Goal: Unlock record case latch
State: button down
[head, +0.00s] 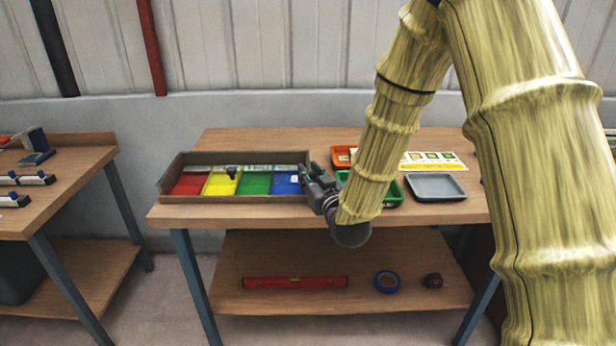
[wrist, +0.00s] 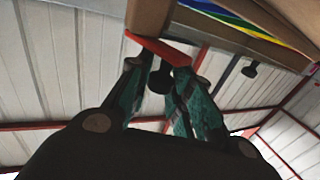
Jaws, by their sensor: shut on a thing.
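The record case (head: 225,198) is a shallow brown wooden box on the middle table. Red, yellow, green and blue sections show in it, with a small dark knob (head: 231,172) over the yellow one. My gripper (head: 308,178) is at the case's right end. In the wrist view, my gripper (wrist: 160,68) has its fingers close around an orange-red piece (wrist: 158,47) beside the brown case wall (wrist: 150,16). This piece looks like the latch. The gripper hides it in the head view, and I cannot tell its exact position.
Right of my arm stand a grey tray (head: 436,187) and a printed card (head: 430,160); green and orange trays are partly behind the arm. A red level (head: 295,282), blue tape roll (head: 387,281) and small dark red item (head: 433,280) lie on the lower shelf. Another table (head: 75,185) stands left.

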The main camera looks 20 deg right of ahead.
jog(key=shift+s+d+n+g+y, duration=0.15)
jog(key=shift+d+n+g+y, duration=0.2)
jog(key=shift+n+y, duration=0.6)
jog(key=shift+s+d+n+g+y, duration=0.2)
jog(key=shift+n+g+y, duration=0.3)
jog(key=shift+y, duration=0.8)
jog(key=shift+s+d+n+g+y, duration=0.1)
jog(key=shift+d+n+g+y, duration=0.2)
jog(key=shift+n+y, duration=0.7)
jog(key=shift+y, duration=0.45)
jog(key=c, duration=1.3)
grip_release()
jog(key=shift+d, duration=0.1)
jog(key=shift+s, duration=0.1)
jog(key=v, duration=1.2)
